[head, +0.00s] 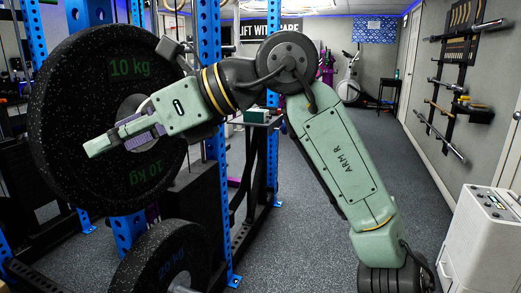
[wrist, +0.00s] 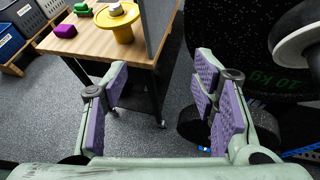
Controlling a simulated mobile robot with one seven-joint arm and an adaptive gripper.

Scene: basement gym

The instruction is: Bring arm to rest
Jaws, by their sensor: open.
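My gripper (head: 98,146) is at the end of my raised, bent green arm. In the head view it reaches left, in front of a large black 10 kg weight plate (head: 70,85). Whether it touches the plate cannot be told from that view. In the wrist view my gripper (wrist: 160,85) has its two purple-padded fingers wide apart, with nothing between them but floor and a table leg beyond. The plate also shows at the right of the wrist view (wrist: 240,45), beside the right finger.
Blue rack posts (head: 209,60) stand close behind my gripper. A second plate (head: 165,260) sits lower. A white cabinet (head: 478,235) is at right. A wooden table (wrist: 95,50) holds a yellow object (wrist: 117,24) and a purple block (wrist: 65,31). Floor right of my arm is mostly clear.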

